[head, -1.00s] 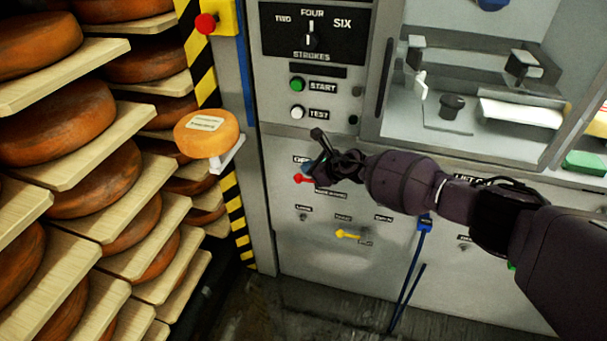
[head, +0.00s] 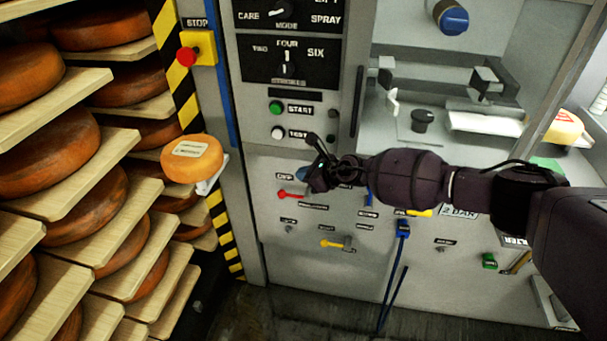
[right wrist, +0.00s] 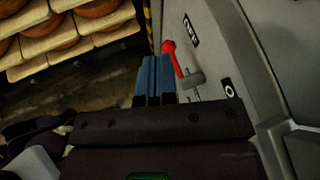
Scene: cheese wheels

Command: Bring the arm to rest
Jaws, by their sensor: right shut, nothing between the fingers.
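My right arm comes in from the right in the head view. Its gripper (head: 316,172) is in front of the grey machine panel, just above and to the right of the red lever (head: 291,194). In the right wrist view the two blue fingers (right wrist: 155,80) are together with nothing between them. The red lever (right wrist: 172,57) shows beyond them to the right, and the fingers look apart from it. My left gripper is not in view.
Shelves of cheese wheels (head: 95,225) fill the left side. A paler cheese (head: 192,158) sits on a small bracket by the striped post.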

